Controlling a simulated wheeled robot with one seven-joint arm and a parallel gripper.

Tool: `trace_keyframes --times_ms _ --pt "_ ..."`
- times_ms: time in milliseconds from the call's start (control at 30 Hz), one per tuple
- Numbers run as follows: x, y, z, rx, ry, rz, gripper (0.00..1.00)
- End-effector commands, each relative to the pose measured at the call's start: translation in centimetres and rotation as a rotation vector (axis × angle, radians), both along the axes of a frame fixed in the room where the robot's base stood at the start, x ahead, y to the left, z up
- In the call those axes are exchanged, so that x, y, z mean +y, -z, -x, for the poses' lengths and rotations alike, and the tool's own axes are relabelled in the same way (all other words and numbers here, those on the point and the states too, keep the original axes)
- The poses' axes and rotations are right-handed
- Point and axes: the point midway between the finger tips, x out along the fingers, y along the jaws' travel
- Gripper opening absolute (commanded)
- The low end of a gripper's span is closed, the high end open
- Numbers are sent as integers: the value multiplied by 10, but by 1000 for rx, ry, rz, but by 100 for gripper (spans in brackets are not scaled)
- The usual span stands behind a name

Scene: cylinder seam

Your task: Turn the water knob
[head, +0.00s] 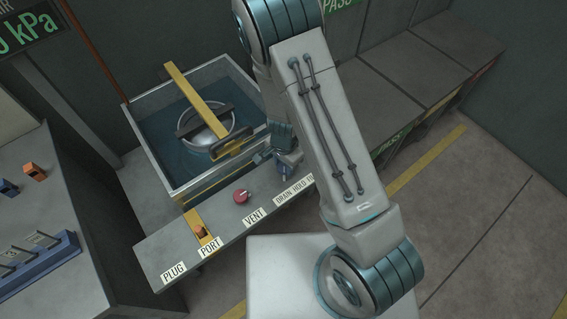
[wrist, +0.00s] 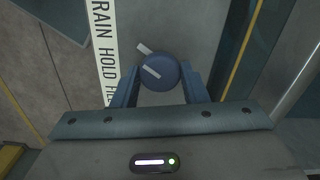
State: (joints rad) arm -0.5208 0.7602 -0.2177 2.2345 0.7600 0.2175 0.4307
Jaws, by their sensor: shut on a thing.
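The water knob (wrist: 159,73) is a round blue knob with a pale pointer line, beside the label strip reading "DRAIN HOLD FILL" (wrist: 107,45) in the wrist view. A second pale mark shows at its upper left edge. My gripper (wrist: 158,84) has one blue finger on each side of the knob and is shut on it. In the head view my gripper (head: 283,166) is at the right end of the grey panel, in front of the tank. There my arm and gripper hide most of the knob and part of its label.
A red knob (head: 241,196) stands near the VENT label, and an orange piece (head: 201,231) sits at PORT. Behind is a water tank (head: 180,190) with a yellow bar (head: 190,88) over a round metal piece (head: 207,133). A console (head: 50,190) stands at left.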

Motion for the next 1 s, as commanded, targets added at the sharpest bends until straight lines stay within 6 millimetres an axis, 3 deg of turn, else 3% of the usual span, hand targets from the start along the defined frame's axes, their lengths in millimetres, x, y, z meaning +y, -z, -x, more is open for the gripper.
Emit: trace_keyframes --times_ms 200,233,300,667,833,1000 --pt "0 0 0 -1 3 -1 17" --pt "0 0 0 -1 3 -1 48" --pt "0 0 0 -1 2 -1 61" --pt "0 -6 0 -1 0 -1 61" --pt "1 -32 0 -4 -2 -1 61" --pt "2 -72 -1 -5 -3 -2 61"
